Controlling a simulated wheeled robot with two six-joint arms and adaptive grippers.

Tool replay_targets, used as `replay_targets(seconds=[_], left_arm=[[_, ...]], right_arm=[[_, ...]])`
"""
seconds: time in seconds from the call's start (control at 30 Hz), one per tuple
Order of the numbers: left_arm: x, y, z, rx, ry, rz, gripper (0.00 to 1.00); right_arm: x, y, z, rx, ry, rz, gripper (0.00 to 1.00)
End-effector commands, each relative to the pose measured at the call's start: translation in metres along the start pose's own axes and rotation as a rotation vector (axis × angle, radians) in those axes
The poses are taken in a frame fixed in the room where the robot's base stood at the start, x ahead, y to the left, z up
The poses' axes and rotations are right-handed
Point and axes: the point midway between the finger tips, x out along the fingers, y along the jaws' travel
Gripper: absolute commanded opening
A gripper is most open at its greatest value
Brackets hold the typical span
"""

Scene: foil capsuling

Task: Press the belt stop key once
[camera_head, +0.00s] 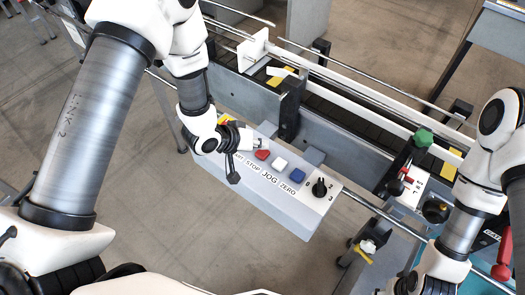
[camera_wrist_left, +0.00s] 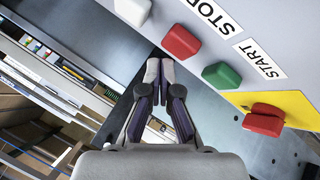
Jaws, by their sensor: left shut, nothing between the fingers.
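The grey control box (camera_head: 285,205) carries a row of keys with printed labels. The red key by the STOP label (camera_wrist_left: 206,13) shows in the wrist view (camera_wrist_left: 180,41) and in the head view (camera_head: 262,155). The green START key (camera_wrist_left: 221,75) shows beside it in the wrist view; in the head view my gripper hides it. My left gripper (camera_head: 261,143) is shut and empty close to the red key. In the wrist view its fingertips (camera_wrist_left: 158,68) appear just left of the red key; contact cannot be told. My right gripper is only partly visible at the bottom right.
A white key (camera_head: 280,164), a blue key (camera_head: 297,175) and a black knob (camera_head: 319,187) continue the row. Open floor lies in front.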

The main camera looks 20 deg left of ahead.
Motion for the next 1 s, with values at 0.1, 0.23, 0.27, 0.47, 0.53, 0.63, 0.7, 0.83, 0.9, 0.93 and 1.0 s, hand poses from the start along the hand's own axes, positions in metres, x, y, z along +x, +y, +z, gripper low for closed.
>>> replay_targets(seconds=[0.1, 0.23, 0.27, 0.47, 0.53, 0.63, 0.7, 0.83, 0.9, 0.93, 1.0], left_arm=[[0.0, 0.0, 0.0, 0.0, 0.0, 0.0, 0.0], [0.0, 0.0, 0.0, 0.0, 0.0, 0.0, 0.0], [0.0, 0.0, 0.0, 0.0, 0.0, 0.0, 0.0], [0.0, 0.0, 0.0, 0.0, 0.0, 0.0, 0.0], [0.0, 0.0, 0.0, 0.0, 0.0, 0.0, 0.0], [0.0, 0.0, -0.0001, 0.0, 0.0, 0.0, 0.0], [0.0, 0.0, -0.0001, 0.0, 0.0, 0.0, 0.0], [0.0009, -0.0007, 0.0008, 0.0, 0.0, 0.0, 0.0], [0.0027, -0.0021, 0.0022, 0.0, 0.0, 0.0, 0.0], [0.0036, -0.0027, 0.0029, 0.0, 0.0, 0.0, 0.0], [0.0053, -0.004, 0.0041, 0.0, 0.0, 0.0, 0.0]], right_arm=[[0.0, 0.0, 0.0, 0.0, 0.0, 0.0, 0.4], [0.0, 0.0, 0.0, 0.0, 0.0, 0.0, 0.4], [0.0001, 0.0, 0.0001, 0.0, 0.0, 0.0, 0.4], [0.0001, 0.0, 0.0001, 0.0, 0.0, 0.0, 0.4], [0.0001, 0.0, 0.0001, 0.0, 0.0, 0.0, 0.4], [0.0001, 0.0, 0.0001, 0.0, 0.0, 0.0, 0.4], [0.0001, 0.0, 0.0001, 0.0, 0.0, 0.0, 0.4], [0.0009, 0.0, 0.0001, 0.0, 0.0, 0.0, 0.4], [0.0022, 0.0, 0.0001, 0.0, 0.0, 0.0, 0.4], [0.0028, 0.0, 0.0001, 0.0, 0.0, 0.0, 0.4], [0.0038, 0.0, 0.0001, 0.0, 0.0, 0.0, 0.4]])
